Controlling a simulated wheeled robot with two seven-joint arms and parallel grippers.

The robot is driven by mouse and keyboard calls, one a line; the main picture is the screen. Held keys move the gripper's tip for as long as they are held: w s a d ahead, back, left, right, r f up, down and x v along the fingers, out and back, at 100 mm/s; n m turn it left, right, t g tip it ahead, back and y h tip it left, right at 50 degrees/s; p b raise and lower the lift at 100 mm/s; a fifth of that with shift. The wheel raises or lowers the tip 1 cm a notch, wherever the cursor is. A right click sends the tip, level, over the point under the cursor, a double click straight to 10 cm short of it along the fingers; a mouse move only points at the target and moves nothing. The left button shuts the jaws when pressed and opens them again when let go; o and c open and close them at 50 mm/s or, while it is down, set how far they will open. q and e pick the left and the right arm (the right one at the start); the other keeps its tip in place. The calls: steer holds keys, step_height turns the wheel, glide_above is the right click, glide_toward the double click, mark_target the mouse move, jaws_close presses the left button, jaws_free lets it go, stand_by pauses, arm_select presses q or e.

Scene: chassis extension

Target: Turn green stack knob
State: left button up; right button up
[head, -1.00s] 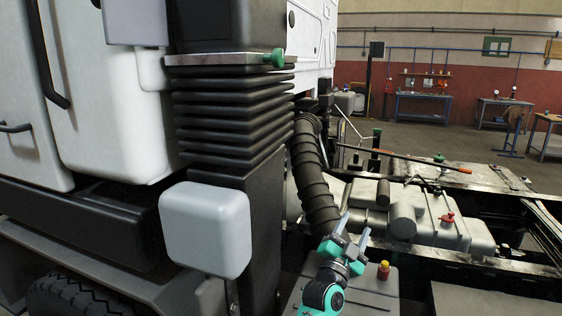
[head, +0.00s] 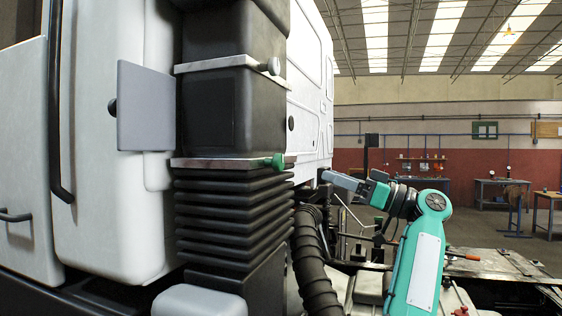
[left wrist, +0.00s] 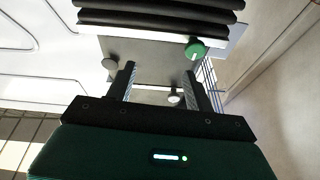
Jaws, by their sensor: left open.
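The green stack knob (head: 277,161) sits at the right end of a metal band (head: 222,162) just above the black bellows. My left gripper (head: 346,180) is open and empty, to the right of the knob and slightly lower in the picture, with its fingers toward the stack. They are apart from the knob. In the left wrist view the green knob (left wrist: 195,50) shows beyond my open fingers (left wrist: 160,88), up and to the right of the gap between them, with a light mark on its face. My right gripper is not in view.
A grey knob (head: 272,67) sits on a higher band. The black bellows (head: 230,215) and ribbed hose (head: 314,268) lie below. The white cab wall (head: 311,100) stands behind the stack. A grey panel (head: 146,108) juts out at left. Air right of the stack is open.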

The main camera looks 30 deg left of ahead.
mark_target(282, 161)
arm_select(q)
steer(key=s+d+r+m+g+h, duration=0.1)
steer(key=s+d+r+h, duration=0.3)
steer(key=p+x, duration=0.5)
steer(key=x, duration=0.7)
steer(key=shift+s+a+f, duration=0.15)
steer(key=shift+a, duration=0.15)
steer(key=shift+s+a+f+p, duration=0.1)
steer(key=shift+s+a+p, duration=0.1)
steer(key=shift+a+p, duration=0.25)
steer(key=c, duration=0.9)
